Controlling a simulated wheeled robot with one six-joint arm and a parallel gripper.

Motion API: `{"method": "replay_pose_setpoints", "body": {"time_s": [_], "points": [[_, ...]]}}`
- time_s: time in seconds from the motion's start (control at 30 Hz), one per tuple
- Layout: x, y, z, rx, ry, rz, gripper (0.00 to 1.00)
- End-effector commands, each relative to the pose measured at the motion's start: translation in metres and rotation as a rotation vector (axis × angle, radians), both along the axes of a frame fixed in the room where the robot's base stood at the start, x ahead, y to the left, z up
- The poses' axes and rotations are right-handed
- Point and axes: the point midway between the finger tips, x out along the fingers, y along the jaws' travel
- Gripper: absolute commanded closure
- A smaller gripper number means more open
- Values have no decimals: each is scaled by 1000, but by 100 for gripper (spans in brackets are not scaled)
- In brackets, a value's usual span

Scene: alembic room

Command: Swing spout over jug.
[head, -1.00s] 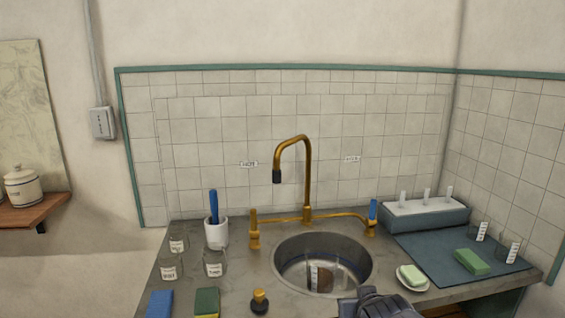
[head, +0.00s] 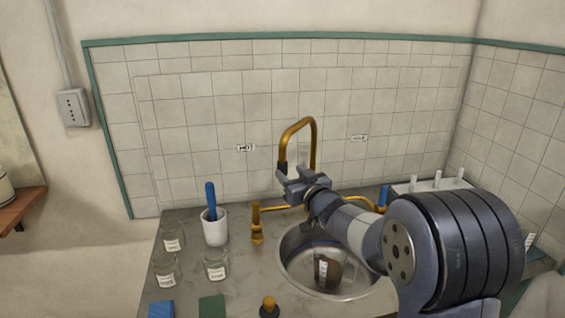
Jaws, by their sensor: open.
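The brass spout (head: 298,124) rises behind the sink and bends over to the left, with its dark tip (head: 282,168) pointing down. My gripper (head: 287,177) is open at the spout's tip. Its jaws overlap the tip in the picture; I cannot tell whether they touch it. A brown jug (head: 328,271) with a white label strip sits in the round steel sink (head: 293,272), below and to the right of the spout tip. My arm covers the sink's right side and part of the tap's base.
A brass tap handle (head: 256,222) stands left of the sink, and a blue one (head: 384,196) right of it. A white cup (head: 214,228) with a blue-handled tool and several labelled glass jars (head: 172,237) stand on the left counter. A white-topped rack (head: 430,184) is behind my arm.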

Motion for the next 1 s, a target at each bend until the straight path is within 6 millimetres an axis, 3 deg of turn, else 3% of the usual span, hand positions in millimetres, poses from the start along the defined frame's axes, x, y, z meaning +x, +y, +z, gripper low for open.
{"method": "replay_pose_setpoints", "body": {"time_s": [0.2, 0.4, 0.8, 1.0], "points": [[32, 19, 1, -1, 1, 0, 52], [48, 28, 1, -1, 1, -1, 52], [53, 30, 0, -1, 1, -2, 53], [53, 30, 0, -1, 1, -2, 70]]}}
